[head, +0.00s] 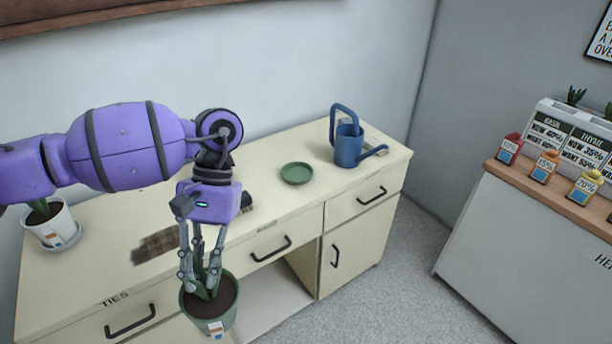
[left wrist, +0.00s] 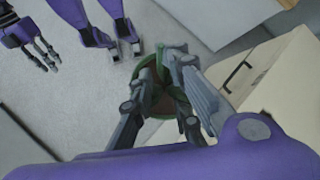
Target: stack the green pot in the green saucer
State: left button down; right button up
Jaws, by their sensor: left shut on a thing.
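The green pot (head: 230,311), with dark soil, a plant and a small tag on its front, hangs from my left gripper (head: 203,285). The gripper's fingers point down and are shut at the plant inside the pot's rim; exactly what they grip is partly hidden. The pot is in front of the dresser's front edge. In the left wrist view the pot's green rim (left wrist: 150,74) shows between the fingers. The green saucer (head: 297,173) lies empty on the dresser top, farther back and right of the pot. My right gripper (left wrist: 42,60) shows at the upper left of the left wrist view, fingers spread and empty.
A blue watering can (head: 348,145) stands right of the saucer on the cream dresser (head: 255,215). A white potted plant (head: 50,226) stands at the left end. A dark woven patch (head: 155,248) lies near the front. A counter with bottles (head: 545,166) is at right.

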aim_at(297, 175)
jog(key=z, duration=1)
jog(key=i+j+z, duration=0.1)
jog(key=j+z, duration=0.15)
jog(key=j, duration=0.65)
jog(key=i+j, duration=0.1)
jog(key=j, duration=0.2)
